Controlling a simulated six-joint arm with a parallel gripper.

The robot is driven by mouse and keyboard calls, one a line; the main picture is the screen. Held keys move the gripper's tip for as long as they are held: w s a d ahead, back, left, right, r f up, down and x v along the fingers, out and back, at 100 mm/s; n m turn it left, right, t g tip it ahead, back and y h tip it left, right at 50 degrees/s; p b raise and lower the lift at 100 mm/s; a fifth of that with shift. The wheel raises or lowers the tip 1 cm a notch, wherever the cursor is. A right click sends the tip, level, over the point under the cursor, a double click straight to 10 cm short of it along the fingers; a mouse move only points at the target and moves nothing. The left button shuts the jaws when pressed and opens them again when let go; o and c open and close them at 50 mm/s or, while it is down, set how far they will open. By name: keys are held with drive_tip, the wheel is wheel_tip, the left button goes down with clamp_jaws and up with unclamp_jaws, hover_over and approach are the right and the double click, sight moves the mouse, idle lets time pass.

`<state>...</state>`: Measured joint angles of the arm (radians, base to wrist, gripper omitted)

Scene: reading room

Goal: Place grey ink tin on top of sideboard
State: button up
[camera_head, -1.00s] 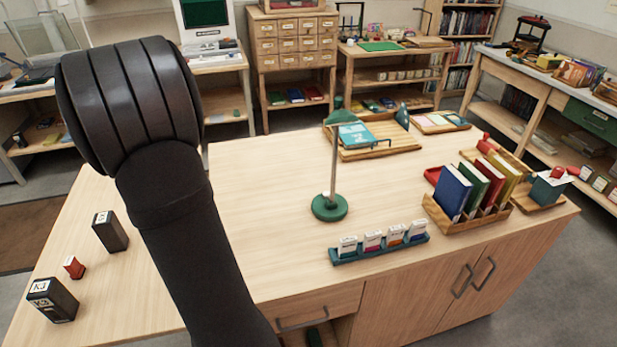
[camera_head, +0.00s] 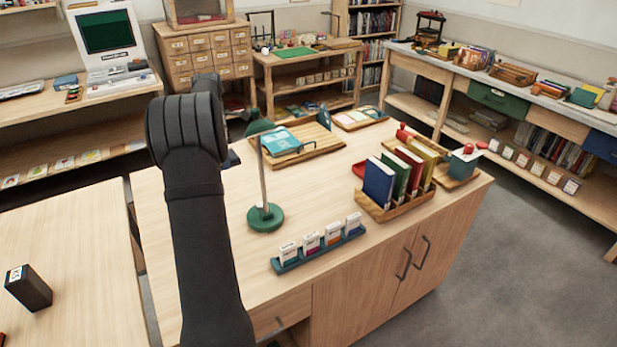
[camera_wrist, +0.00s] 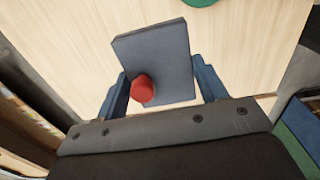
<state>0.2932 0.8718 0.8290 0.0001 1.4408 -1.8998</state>
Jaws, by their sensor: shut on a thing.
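My gripper (camera_wrist: 160,82) is shut on a flat-sided grey tin (camera_wrist: 158,48) with a round red cap, seen in the wrist view. The blue fingers stand on either side of it. A pale wooden top shows beneath the tin; I cannot tell how high the tin is above it. In the head view my arm hides the gripper and the tin. A pale wooden cabinet with two doors (camera_head: 375,290) stands in the middle, with a broad top; I take it for the sideboard, though a long counter (camera_head: 455,65) also stands at the right.
The cabinet's top carries a green lamp (camera_head: 265,217), a teal rack of small boxes (camera_head: 290,264), a wooden book holder (camera_head: 408,207) and a tray (camera_head: 325,148). Bare top shows left of the lamp. A lower table (camera_head: 85,290) with a black box (camera_head: 29,288) stands at left.

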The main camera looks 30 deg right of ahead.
drive_tip(key=s+d+r, duration=0.2)
drive_tip(key=d, duration=1.2)
hover_over(327, 191)
wheel_tip(327, 191, down, 15)
drive_tip(key=shift+r, duration=0.1)
drive_tip(key=shift+w+f, duration=0.1)
drive_tip(key=shift+f, duration=2.65)
drive_tip(key=shift+f, duration=0.2)
drive_tip(key=o, duration=1.3)
